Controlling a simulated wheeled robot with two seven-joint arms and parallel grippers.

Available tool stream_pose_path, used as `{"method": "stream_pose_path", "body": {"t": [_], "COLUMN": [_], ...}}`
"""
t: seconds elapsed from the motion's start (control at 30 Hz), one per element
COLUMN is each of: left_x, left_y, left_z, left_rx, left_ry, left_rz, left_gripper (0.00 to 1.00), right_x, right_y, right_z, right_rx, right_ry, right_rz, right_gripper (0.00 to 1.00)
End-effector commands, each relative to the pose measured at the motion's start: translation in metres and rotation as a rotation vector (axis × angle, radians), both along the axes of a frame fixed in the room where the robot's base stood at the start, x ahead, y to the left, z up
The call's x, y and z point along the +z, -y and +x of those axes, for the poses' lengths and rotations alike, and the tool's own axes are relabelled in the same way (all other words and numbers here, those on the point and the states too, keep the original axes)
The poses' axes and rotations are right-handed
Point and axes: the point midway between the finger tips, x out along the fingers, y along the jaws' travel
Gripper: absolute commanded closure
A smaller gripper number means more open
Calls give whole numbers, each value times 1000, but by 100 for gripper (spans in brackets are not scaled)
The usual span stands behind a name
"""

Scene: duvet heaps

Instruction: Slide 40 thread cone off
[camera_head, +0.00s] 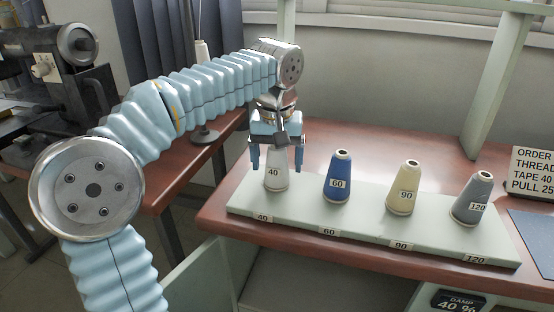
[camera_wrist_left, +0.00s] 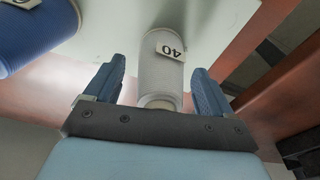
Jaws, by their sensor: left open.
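The white thread cone labelled 40 (camera_head: 276,178) stands upright at the left end of a pale green stand (camera_head: 375,235). My left gripper (camera_head: 277,160) is above it, pointing down, with its blue fingers apart on either side of the cone's upper part. In the left wrist view the 40 cone (camera_wrist_left: 162,75) lies between the two open fingers (camera_wrist_left: 160,95), with a gap on both sides. The cone's top is partly hidden by the gripper in the head view. My right gripper is not in view.
A blue 60 cone (camera_head: 338,178), a cream 90 cone (camera_head: 403,188) and a grey 120 cone (camera_head: 471,198) stand to the right on the same stand. A sign (camera_head: 532,172) stands at the far right. A green post (camera_head: 494,85) rises behind.

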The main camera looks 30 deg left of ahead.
Motion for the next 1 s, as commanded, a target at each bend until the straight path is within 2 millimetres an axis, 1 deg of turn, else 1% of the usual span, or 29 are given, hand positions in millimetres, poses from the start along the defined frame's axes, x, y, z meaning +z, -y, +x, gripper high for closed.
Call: {"method": "stream_pose_path", "body": {"t": [0.1, 0.3, 0.33, 0.73, 0.77, 0.87, 1.0], "left_x": [-4, -4, -4, -4, -4, -2, 6], "left_y": [0, 0, 0, 0, 0, 0, 0], "left_z": [0, 0, 0, 0, 0, 0, 1], "left_rx": [0, 0, 0, 0, 0, 0, -1], "left_ry": [-1, -1, -1, -1, 0, 0, 1], "left_rz": [0, 0, 0, 0, 0, 0, 0], "left_gripper": [17, 17, 18, 79, 81, 82, 82], "right_x": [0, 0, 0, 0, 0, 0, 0], "right_y": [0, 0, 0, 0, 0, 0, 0], "right_z": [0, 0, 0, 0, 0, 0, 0], "right_rx": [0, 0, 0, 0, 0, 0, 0], "right_ry": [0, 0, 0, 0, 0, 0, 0], "right_rz": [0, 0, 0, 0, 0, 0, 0], "right_gripper": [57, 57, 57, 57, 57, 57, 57]}}
